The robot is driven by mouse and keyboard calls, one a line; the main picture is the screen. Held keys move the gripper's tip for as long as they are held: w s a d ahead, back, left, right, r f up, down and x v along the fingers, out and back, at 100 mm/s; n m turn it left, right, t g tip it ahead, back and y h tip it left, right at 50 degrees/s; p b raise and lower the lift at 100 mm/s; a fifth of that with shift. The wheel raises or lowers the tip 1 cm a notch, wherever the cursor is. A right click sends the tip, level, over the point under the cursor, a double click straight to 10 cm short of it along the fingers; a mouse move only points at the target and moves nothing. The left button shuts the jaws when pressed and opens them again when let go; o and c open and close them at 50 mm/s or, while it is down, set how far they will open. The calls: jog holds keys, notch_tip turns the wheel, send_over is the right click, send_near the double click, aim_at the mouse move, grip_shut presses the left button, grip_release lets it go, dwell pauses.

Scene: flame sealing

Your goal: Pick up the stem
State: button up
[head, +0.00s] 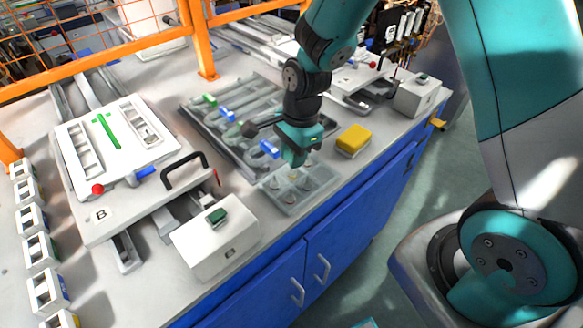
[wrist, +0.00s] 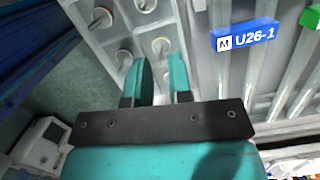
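Several small round metal pieces, which look like the stems, stand in a grey tray (head: 291,205) at the front edge of the bench. In the wrist view, one stem (wrist: 160,46) shows just beyond my fingertips, with other stems (wrist: 101,18) around it. My gripper (wrist: 161,68) has its two teal fingers apart, with a narrow gap and no held piece visible between them. In the head view my gripper (head: 294,158) points down over the back part of the tray. Its fingertips are too small there to show their height or any contact.
A rack with labelled channels (head: 228,137) lies behind the tray; its blue U26-1 label (wrist: 245,36) shows in the wrist view. A yellow block (head: 353,139) is to the right. A white box with a green button (head: 215,240) and a black-handled fixture (head: 185,165) stand left.

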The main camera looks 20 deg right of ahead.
jog(key=shift+a+f, duration=0.2)
jog(key=shift+f, duration=1.1)
grip_shut()
